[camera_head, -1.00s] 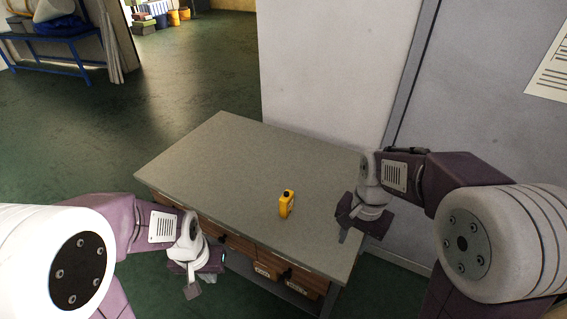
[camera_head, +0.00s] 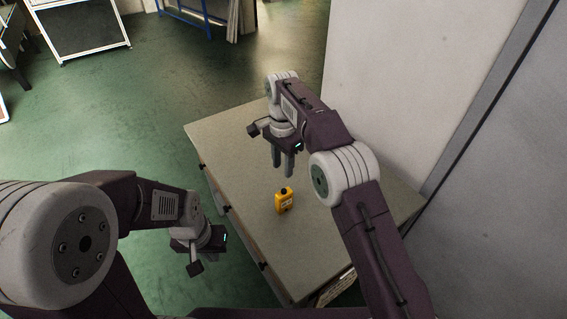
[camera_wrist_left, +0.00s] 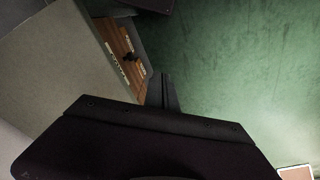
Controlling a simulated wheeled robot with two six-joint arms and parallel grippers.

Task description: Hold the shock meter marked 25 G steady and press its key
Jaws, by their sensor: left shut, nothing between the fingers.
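The yellow shock meter (camera_head: 284,203) with a dark top stands upright on the grey tabletop (camera_head: 235,150). Its marking is too small to read, and I cannot make out its key. My right gripper (camera_head: 283,168) points down over the table, beyond the meter and apart from it. Its two fingers are spread, with nothing between them. My left gripper (camera_head: 195,269) is shut and empty, off the table's left side over the floor. In the left wrist view its finger (camera_wrist_left: 161,92) shows beyond the dark gripper body. The meter is not in the left wrist view.
A pale wall (camera_head: 400,80) stands behind the table at the right. Green floor (camera_head: 130,120) is open to the left. A framed board (camera_head: 75,25) stands far back.

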